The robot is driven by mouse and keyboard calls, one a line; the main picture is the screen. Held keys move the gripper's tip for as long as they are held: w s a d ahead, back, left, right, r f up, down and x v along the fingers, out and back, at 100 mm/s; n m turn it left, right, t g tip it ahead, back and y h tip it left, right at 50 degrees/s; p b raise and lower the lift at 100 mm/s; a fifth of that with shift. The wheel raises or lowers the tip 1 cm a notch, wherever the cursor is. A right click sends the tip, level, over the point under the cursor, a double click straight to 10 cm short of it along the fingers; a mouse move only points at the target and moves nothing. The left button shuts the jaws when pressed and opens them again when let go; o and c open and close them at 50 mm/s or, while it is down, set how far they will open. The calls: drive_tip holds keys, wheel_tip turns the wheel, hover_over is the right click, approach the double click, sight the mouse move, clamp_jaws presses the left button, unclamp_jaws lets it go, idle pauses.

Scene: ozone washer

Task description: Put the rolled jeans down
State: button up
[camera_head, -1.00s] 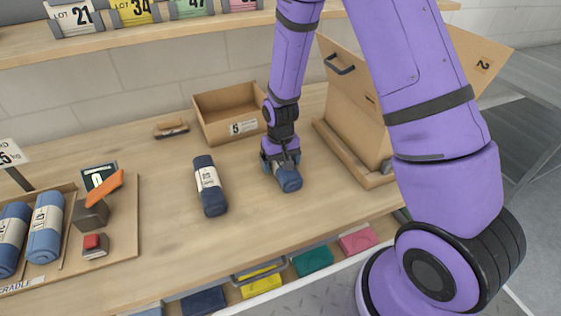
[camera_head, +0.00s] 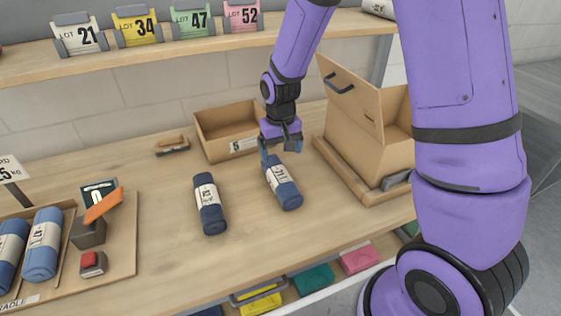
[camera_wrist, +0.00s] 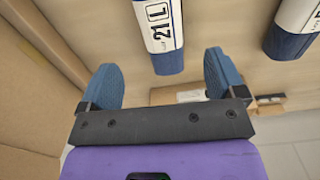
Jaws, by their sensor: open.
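A rolled pair of dark blue jeans (camera_head: 285,193) with a white label band lies on the bench, below and in front of my gripper in the head view. In the wrist view the roll (camera_wrist: 165,58) carries a label reading 21 L. My gripper (camera_head: 281,158) is open and empty, its blue fingertips (camera_wrist: 164,78) apart, just above and behind the roll's far end. A second rolled pair of jeans (camera_head: 210,203) lies to the left, apart from the first. It also shows at the upper right of the wrist view (camera_wrist: 293,28).
A small open box (camera_head: 226,132) marked 5 stands behind. A large box (camera_head: 352,115) with a handle is close on the right. A cradle board (camera_head: 125,235) on the left holds more rolls. Numbered lot tags line the shelf above. The front bench middle is clear.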

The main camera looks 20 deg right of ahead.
drive_tip(key=s+d+r+t, duration=0.15)
drive_tip(key=s+r, duration=0.25)
drive_tip(key=r, duration=0.5)
drive_tip(key=s+d+r+t, duration=0.15)
drive_tip(key=s+r, duration=0.25)
drive_tip(key=r, duration=0.5)
drive_tip(key=s+d+r+t, duration=0.1)
drive_tip(key=s+r, duration=0.3)
drive_tip(key=s, duration=0.4)
drive_tip(key=s+d+r+t, duration=0.1)
drive_tip(key=s+d+r, duration=0.2)
drive_tip(key=s, duration=0.6)
wheel_tip(320, 180, up, 2)
drive_tip(key=shift+r, duration=0.1)
